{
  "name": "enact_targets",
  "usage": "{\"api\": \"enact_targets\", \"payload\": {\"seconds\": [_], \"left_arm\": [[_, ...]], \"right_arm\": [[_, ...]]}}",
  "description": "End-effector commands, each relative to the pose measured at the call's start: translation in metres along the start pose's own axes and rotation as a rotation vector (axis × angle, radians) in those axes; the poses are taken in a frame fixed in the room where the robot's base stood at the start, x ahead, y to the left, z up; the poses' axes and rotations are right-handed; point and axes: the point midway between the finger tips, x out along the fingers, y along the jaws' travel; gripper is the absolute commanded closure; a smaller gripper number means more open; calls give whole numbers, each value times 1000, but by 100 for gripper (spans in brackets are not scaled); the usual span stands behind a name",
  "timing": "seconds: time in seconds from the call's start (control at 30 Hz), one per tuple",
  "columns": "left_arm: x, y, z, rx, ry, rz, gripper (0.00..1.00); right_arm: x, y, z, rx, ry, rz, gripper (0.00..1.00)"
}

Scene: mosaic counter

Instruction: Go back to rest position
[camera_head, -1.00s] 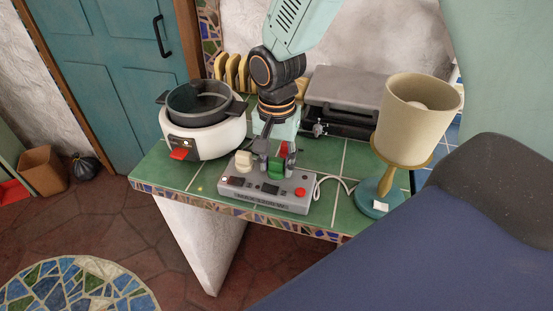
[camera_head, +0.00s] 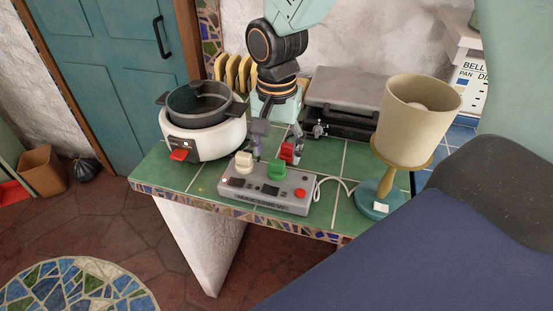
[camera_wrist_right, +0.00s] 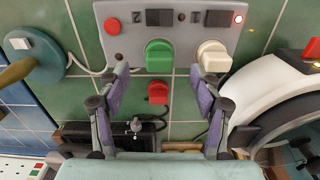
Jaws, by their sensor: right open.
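My right gripper (camera_head: 277,146) is open and empty, just behind and above the grey power strip (camera_head: 240,201). In the right wrist view, its two purple-grey fingers (camera_wrist_right: 160,76) are spread wide. The green plug (camera_head: 277,169) and the white plug (camera_head: 243,161) stand in the strip, and the green one (camera_wrist_right: 159,56) lies between and beyond the fingertips. The red plug (camera_head: 287,151) is off the strip, behind it, with a dark cord; it also shows between the fingers (camera_wrist_right: 157,93). My left gripper is not in view.
A white cooker with a dark pot (camera_head: 202,137) stands left of the strip. A lamp (camera_head: 416,120) stands right. The green tiled counter (camera_head: 325,215) is narrow.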

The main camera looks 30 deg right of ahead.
Motion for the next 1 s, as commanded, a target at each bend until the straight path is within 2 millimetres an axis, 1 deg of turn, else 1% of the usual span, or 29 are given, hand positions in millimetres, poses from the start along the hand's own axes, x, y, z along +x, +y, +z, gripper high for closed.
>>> {"api": "enact_targets", "payload": {"seconds": [0.03,0.2,0.3,0.4,0.6,1.0], "left_arm": [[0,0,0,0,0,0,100],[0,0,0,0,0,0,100],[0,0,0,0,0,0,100],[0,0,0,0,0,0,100],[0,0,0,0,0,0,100],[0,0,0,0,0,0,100]], "right_arm": [[-13,-1,-1,0,4,-5,35],[-46,-1,-1,0,4,-3,35],[-61,-1,0,0,3,-3,35],[-72,0,0,1,2,-2,35],[-79,0,0,0,0,0,35],[-79,2,2,0,0,0,35]]}}
